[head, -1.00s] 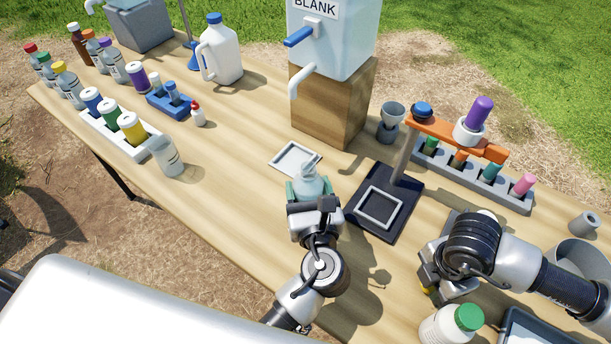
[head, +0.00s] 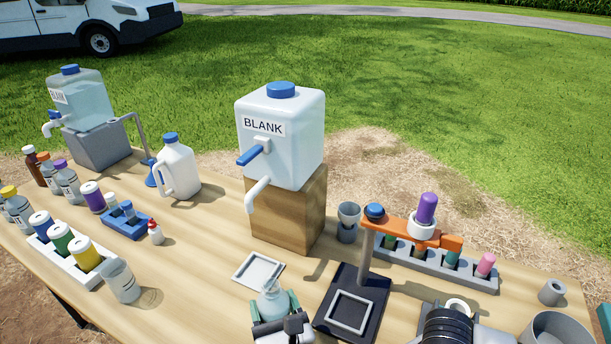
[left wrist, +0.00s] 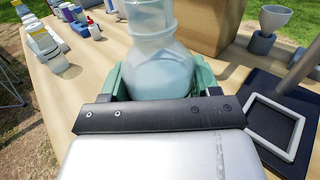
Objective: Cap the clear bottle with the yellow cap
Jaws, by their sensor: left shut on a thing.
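My left gripper (head: 275,308) is shut around a clear bottle (head: 271,297) with its green-padded fingers. The bottle is upright at the table's front, near the square white frame. Its neck shows no cap in the head view. In the left wrist view the bottle (left wrist: 157,72) stands between the fingers, pale liquid inside, its top cut off by the picture edge.
A stand with an orange arm (head: 407,235) and dark base (head: 325,320) is close right of the bottle. The BLANK container (head: 280,145) on its wooden block is behind. Bare table lies left of the bottle.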

